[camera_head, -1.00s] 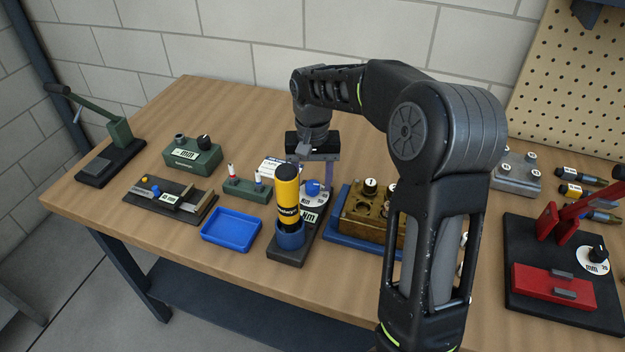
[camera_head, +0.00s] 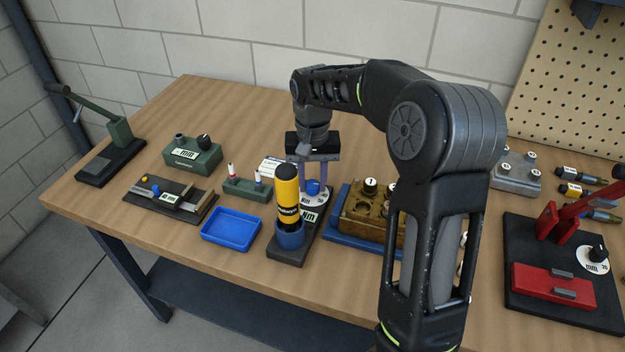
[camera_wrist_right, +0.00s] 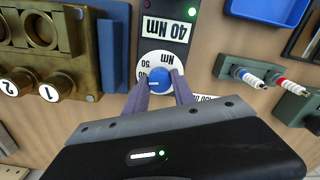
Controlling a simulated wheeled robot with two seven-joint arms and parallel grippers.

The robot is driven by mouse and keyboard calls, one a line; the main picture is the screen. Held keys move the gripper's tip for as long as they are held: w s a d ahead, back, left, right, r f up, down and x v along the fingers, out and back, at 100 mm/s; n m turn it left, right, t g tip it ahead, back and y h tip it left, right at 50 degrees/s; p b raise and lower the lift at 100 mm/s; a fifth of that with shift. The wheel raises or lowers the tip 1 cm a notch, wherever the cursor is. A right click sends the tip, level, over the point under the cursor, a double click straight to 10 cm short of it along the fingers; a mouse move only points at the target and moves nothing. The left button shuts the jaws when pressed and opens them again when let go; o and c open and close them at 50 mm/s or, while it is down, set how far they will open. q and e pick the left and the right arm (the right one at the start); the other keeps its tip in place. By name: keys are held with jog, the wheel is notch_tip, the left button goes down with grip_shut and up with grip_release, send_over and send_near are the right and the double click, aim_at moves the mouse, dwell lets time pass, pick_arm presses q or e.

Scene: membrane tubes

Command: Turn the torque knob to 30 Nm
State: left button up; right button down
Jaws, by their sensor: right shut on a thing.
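The blue torque knob (camera_head: 313,187) sits on a round white dial (camera_head: 316,199) on the dark torque station (camera_head: 292,250). In the right wrist view the knob (camera_wrist_right: 159,80) stands between the fingers of my right gripper (camera_wrist_right: 160,84), which is shut on it. The dial (camera_wrist_right: 158,58) shows 40 and 50 on its left part; its other marks are hidden or unclear. The station's display (camera_wrist_right: 165,29) reads 40 Nm, upside down in this view, with a green light above. In the head view my right gripper (camera_head: 317,180) points down at the knob. My left gripper is not in view.
A yellow and black tool (camera_head: 287,197) stands upright in a blue cup just in front of the knob. A blue tray (camera_head: 231,229) lies to the left. A brass block (camera_head: 368,212) on a blue base stands close on the right. A red press (camera_head: 553,285) is further right.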

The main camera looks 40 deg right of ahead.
aim_at(312, 183)
jog(key=shift+n, duration=0.3)
jog(key=n, duration=0.7)
dwell(0.4)
dwell(0.4)
jog(key=c, duration=1.1)
grip_release()
jog(key=shift+o, duration=0.2)
jog(key=shift+r, duration=3.95)
